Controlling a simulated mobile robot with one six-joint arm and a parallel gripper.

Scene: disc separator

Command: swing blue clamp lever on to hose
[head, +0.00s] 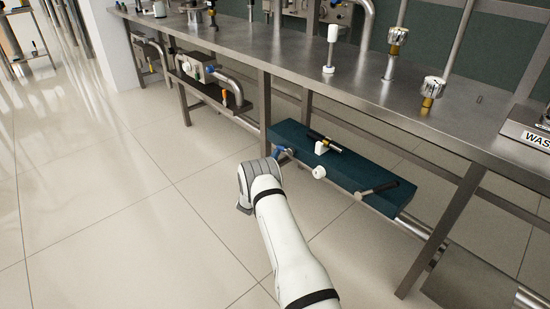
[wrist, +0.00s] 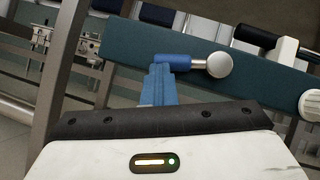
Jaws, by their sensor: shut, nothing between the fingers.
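The blue clamp lever (wrist: 172,62) is a short blue bar with a pale round knob at its right end, on the front of a dark teal panel. In the head view the blue lever (head: 280,152) shows small at the panel's left end, beside my wrist. My gripper (wrist: 160,72) points at the lever with its blue fingers together and nothing between them. The fingertips overlap the lever's left part in the picture; I cannot tell whether they touch. My arm hides the fingers in the head view. I cannot make out a hose for certain.
The teal panel (head: 355,180) also carries a white knob (head: 319,172), a black handle on a white mount (head: 322,147) and a dark T-handle (head: 377,190). A steel bench (head: 300,70) stands above, with a leg (head: 440,235) at right. The tiled floor at left is clear.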

